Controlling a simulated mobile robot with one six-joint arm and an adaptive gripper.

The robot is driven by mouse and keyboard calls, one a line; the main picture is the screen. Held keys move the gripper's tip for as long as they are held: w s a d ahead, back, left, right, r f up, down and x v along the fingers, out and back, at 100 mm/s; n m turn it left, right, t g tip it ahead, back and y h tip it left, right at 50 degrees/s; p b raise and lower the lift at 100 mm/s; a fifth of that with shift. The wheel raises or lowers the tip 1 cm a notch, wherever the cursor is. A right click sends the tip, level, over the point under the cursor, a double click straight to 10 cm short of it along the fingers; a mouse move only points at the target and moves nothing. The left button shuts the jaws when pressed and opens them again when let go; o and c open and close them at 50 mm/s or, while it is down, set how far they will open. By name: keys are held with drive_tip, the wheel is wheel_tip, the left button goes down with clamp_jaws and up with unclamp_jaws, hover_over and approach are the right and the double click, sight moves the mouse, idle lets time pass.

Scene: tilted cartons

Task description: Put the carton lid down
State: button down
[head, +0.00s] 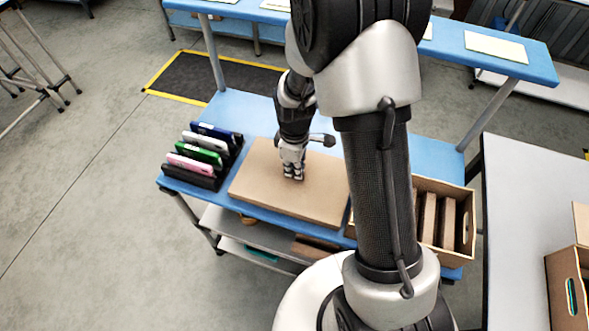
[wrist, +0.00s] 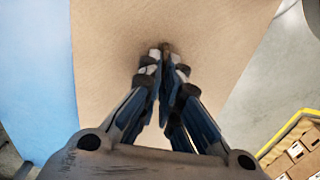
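The carton lid (head: 255,185) is a flat brown cardboard slab over the middle of the blue table, roughly level. Whether it rests on something or hangs just above the table cannot be told. My gripper (head: 292,177) points down at the middle of its top. In the wrist view, my gripper (wrist: 166,52) has its fingertips nearly together on a small brownish piece at the lid's surface, and the lid (wrist: 105,60) fills the middle. The fingertips look shut on this piece. The lid's underside is hidden.
A black rack (head: 197,178) with several upright coloured devices stands close left of the lid. An open carton (head: 458,215) with brown dividers stands right, partly behind my arm. The blue table (head: 240,108) is bare behind the lid. A grey table (head: 515,190) stands further right.

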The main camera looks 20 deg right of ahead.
drive_tip(key=shift+r, duration=0.15)
drive_tip(key=c, duration=2.3)
unclamp_jaws()
drive_tip(key=shift+f, duration=0.25)
drive_tip(key=o, duration=0.5)
drive_tip(key=shift+r, duration=0.1)
drive_tip(key=s+r+m+t+p, duration=0.15)
drive_tip(key=s+r, duration=0.25)
drive_tip(key=r, duration=0.9)
drive_tip(key=s+r+m+t+p, duration=0.1)
drive_tip(key=s+r+m+p, duration=0.25)
drive_tip(key=r, duration=0.95)
drive_tip(key=s+r+m+t, duration=0.2)
drive_tip(key=s+r+m, duration=0.3)
drive_tip(key=s, duration=0.7)
drive_tip(key=shift+s+r+m, duration=0.3)
drive_tip(key=shift+r+m, duration=0.1)
drive_tip(key=shift+r, duration=0.15)
